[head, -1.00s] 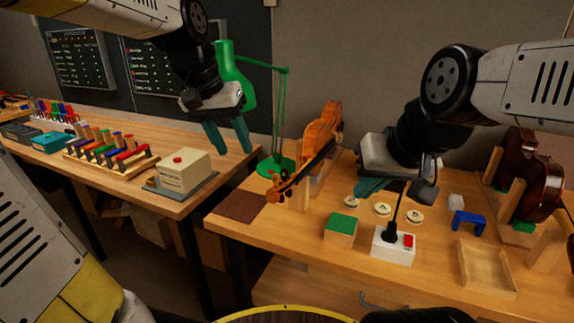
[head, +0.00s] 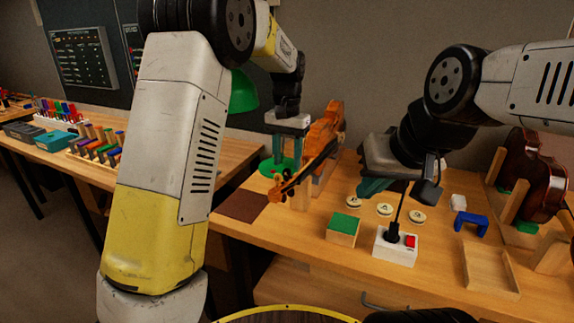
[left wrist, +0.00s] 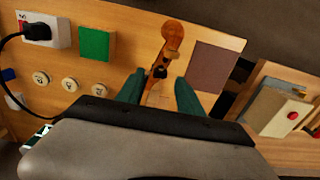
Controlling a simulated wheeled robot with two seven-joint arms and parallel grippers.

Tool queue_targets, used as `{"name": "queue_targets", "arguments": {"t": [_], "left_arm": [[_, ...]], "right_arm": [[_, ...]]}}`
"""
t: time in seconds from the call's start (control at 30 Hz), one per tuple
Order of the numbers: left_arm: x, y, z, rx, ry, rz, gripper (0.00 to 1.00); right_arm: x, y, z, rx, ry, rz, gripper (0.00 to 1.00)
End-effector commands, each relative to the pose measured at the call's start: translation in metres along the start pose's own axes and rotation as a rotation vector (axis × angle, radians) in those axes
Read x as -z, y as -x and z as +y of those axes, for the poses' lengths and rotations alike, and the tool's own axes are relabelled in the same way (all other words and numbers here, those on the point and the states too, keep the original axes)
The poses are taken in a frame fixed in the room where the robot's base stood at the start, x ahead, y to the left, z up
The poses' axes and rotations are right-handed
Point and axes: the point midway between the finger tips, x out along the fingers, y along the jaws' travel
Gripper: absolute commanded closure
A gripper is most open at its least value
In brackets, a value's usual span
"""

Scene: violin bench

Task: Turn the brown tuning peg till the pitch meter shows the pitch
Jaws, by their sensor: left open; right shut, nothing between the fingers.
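An orange-brown violin (head: 324,137) stands tilted on a wooden support, its scroll (head: 276,190) toward the front left. Dark pegs stick out by the scroll; in the left wrist view a dark peg (left wrist: 160,71) shows, but I cannot tell whether it is the brown one. My left gripper (head: 287,157) is open above the violin's neck. In the left wrist view its green fingers (left wrist: 157,88) straddle the neck with space between. My right gripper (head: 372,187) is shut and empty, right of the violin. I cannot make out a pitch meter.
A green block (head: 345,223), several round discs (head: 384,210) and a white switch box (head: 396,250) lie right of the violin. A brown mat (head: 240,204) lies left. A cream box with a red button (left wrist: 278,110) is on the other bench. A dark violin (head: 536,165) stands far right.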

Motion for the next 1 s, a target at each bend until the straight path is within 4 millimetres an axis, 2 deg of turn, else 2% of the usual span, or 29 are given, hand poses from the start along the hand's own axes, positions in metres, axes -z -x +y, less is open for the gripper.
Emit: {"name": "queue_targets", "arguments": {"t": [0.1, 0.23, 0.57, 0.7, 0.8, 1.0], "left_arm": [[-0.001, -0.017, 0.000, 0.000, 0.001, -0.002, 0.56], [-0.001, -0.029, 0.000, -0.001, 0.002, -0.001, 0.56], [0.000, -0.033, 0.000, -0.001, 0.002, 0.002, 0.56], [0.000, -0.033, 0.000, -0.001, 0.002, 0.002, 0.84], [0.000, -0.033, 0.000, -0.001, 0.002, 0.002, 1.00], [0.000, -0.033, 0.000, -0.001, 0.027, 0.001, 1.00]], "right_arm": [[0.000, 0.000, 0.000, 0.000, 0.000, 0.000, 1.00], [0.000, 0.000, 0.000, 0.000, 0.000, 0.000, 1.00], [0.000, 0.000, 0.000, 0.000, 0.000, 0.000, 1.00], [0.000, 0.000, 0.000, 0.000, 0.000, 0.000, 1.00], [0.000, 0.000, 0.000, 0.000, 0.000, 0.000, 1.00], [0.000, 0.000, 0.000, 0.000, 0.000, 0.000, 1.00]]}}
